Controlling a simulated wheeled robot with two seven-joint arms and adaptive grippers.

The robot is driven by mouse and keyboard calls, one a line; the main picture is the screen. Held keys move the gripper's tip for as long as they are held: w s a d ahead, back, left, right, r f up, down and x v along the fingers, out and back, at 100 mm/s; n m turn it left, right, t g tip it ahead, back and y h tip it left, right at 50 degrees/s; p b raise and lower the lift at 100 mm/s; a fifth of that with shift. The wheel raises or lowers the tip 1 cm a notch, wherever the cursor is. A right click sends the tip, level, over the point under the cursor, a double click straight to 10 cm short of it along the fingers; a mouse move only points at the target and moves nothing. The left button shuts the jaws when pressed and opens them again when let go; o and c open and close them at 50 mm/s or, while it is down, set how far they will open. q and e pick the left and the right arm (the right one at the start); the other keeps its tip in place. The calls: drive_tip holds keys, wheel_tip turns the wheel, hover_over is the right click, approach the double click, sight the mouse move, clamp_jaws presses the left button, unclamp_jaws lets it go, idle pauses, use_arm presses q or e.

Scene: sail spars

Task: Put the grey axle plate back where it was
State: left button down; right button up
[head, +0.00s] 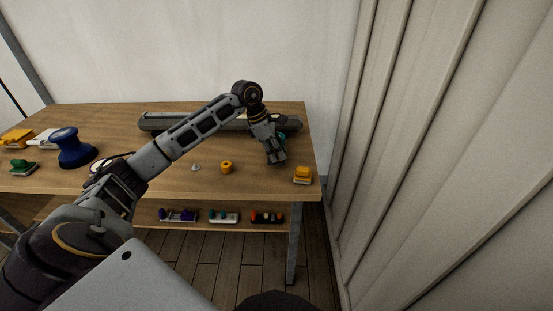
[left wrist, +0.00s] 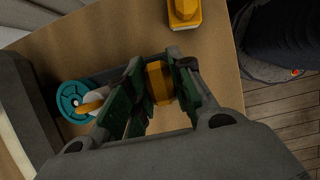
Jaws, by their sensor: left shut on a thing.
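My left gripper (head: 277,158) is above the right part of the wooden table, near its front edge. In the left wrist view its green-lined fingers (left wrist: 152,112) are shut about an orange block (left wrist: 158,80). This block seems to belong to the grey axle plate (left wrist: 98,78), which shows as a dark grey strip behind the fingers. A teal disc (left wrist: 70,103) and a white cone with an orange tip lie at its left end. The fingers hide much of the plate, and I cannot tell whether it touches the table. My right gripper is not in view.
A long grey bar (head: 160,122) lies along the table's back. An orange block (head: 303,176) stands at the right front corner, and an orange ring (head: 226,167) left of the gripper. A blue spool (head: 72,148) stands at left. A lower shelf holds several coloured pieces.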

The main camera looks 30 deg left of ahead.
use_arm(q)
wheel_tip(320, 180, down, 2)
drive_tip(key=shift+f, duration=0.55)
drive_tip(key=c, duration=1.6)
unclamp_jaws()
drive_tip(key=o, duration=0.3)
drive_tip(key=shift+o, duration=0.2)
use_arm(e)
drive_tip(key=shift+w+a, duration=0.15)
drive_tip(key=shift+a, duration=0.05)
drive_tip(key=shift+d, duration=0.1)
